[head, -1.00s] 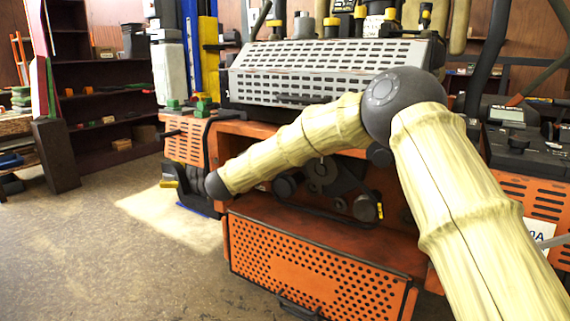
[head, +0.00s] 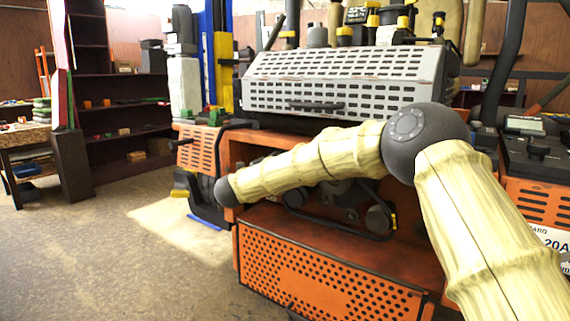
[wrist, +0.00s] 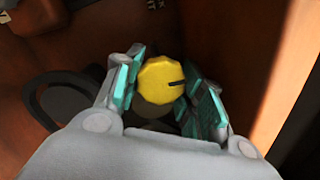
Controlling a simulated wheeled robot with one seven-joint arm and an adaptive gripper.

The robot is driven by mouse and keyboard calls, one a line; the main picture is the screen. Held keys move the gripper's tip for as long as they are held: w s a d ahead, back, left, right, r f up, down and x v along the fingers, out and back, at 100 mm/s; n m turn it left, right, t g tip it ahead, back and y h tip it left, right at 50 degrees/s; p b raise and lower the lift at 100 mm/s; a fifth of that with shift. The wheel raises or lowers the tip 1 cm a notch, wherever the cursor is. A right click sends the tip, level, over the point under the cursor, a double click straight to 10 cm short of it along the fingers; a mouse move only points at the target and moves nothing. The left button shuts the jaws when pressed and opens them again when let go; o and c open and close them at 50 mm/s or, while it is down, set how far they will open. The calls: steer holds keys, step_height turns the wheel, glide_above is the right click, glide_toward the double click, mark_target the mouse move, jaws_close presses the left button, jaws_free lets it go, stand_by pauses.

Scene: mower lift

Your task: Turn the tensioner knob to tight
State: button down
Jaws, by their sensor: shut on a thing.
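The tensioner knob (wrist: 160,80) is a yellow, many-sided disc with a dark pointer line on its face, seen in the wrist view. The line points to the right in that view. My gripper (wrist: 162,90) is shut on the knob, with a teal-padded finger on each side of it. In the head view my arm crosses in front of the orange machine (head: 262,222), and my gripper and its hold on the knob cannot be made out. No tight marking is legible.
In the wrist view an orange wall (wrist: 265,65) stands close to the right finger, and a dark round part (wrist: 68,102) lies to the left. In the head view a perforated orange panel (head: 320,282) sits low in front. Open floor (head: 95,250) lies to the left.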

steer(key=c, duration=1.2)
jaws_free()
steer(key=shift+f, duration=0.2)
steer(key=o, duration=0.3)
steer(key=shift+r, duration=0.1)
steer(key=v, duration=1.2)
